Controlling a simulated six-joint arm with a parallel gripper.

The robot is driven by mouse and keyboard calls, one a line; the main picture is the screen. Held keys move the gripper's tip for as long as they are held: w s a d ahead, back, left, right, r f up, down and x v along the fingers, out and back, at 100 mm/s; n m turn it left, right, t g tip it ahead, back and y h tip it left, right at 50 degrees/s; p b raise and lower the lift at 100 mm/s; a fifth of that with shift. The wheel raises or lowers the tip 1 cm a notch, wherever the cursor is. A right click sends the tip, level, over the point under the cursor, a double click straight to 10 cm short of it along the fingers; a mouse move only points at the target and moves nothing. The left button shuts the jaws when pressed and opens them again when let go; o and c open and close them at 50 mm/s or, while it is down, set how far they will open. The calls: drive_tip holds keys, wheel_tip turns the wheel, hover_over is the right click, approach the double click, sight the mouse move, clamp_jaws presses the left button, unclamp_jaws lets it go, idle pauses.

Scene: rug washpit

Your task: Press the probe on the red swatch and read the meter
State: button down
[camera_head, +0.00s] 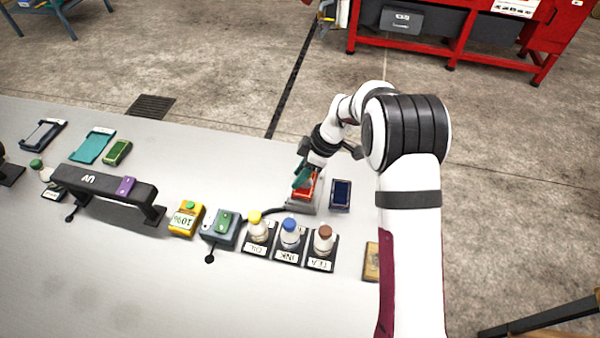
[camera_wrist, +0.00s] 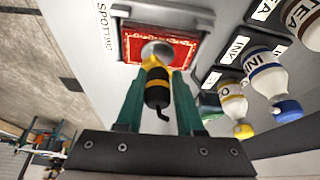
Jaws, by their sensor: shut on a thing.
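In the head view the red swatch (camera_head: 311,183) is partly hidden by my arm. My gripper (camera_wrist: 158,80) is shut on the yellow and black probe (camera_wrist: 157,94), between teal fingers. In the head view my gripper (camera_head: 302,178) is at the swatch. A yellow box (camera_head: 185,218) with a green top and an upside-down panel, apparently "10%", may be the meter.
Bottles with yellow (camera_head: 257,228), blue (camera_head: 290,234) and brown (camera_head: 323,240) tops stand in labelled holders near the swatch. A dark blue swatch (camera_head: 340,194) lies to its right. A grey-green device (camera_head: 220,227) and black stand (camera_head: 105,192) are left. The front table is clear.

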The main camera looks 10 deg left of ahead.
drive_tip(key=shift+r, duration=3.45)
drive_tip(key=shift+a, duration=0.1)
